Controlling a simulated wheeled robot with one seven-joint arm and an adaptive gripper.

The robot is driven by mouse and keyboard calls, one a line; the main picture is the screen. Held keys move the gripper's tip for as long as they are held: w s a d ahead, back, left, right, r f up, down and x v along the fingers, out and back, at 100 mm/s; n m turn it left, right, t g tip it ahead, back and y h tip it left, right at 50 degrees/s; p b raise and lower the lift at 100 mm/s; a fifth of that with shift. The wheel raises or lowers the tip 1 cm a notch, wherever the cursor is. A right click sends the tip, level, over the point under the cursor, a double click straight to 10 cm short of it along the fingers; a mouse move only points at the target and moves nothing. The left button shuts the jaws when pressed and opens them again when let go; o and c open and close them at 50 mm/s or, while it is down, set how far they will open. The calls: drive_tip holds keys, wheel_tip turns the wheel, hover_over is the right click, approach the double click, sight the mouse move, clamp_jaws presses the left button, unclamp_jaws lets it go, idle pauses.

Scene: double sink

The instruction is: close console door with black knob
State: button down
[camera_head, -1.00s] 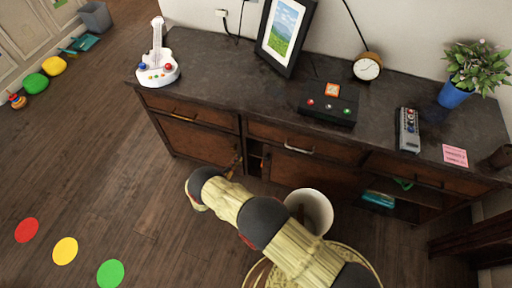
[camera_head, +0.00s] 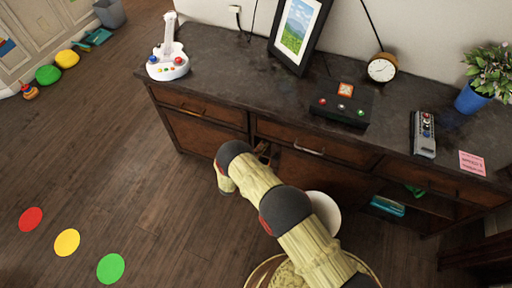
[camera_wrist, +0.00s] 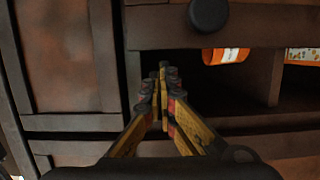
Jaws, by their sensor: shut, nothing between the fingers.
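The console (camera_head: 228,75) is a dark wooden cabinet with drawers and doors. A round black knob (camera_wrist: 208,14) shows at the top of the wrist view, on a dark wooden strip of the door. Below the strip is a dark open gap into the console. How far the door stands open cannot be told. My gripper (camera_wrist: 163,72) is shut and empty, its fingers pointing into the gap, below and left of the knob. No contact with the door can be made out. In the head view, my arm partly hides the door and the knob is not visible.
Inside the console are an orange container (camera_wrist: 226,55) and a patterned box (camera_wrist: 302,56). A white bin (camera_head: 324,208) stands beside my arm. A toy guitar (camera_head: 167,58), black button box (camera_head: 342,103) and remote (camera_head: 424,134) sit on top.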

drive_tip(key=shift+s+d, duration=0.2)
drive_tip(key=shift+d, duration=0.15)
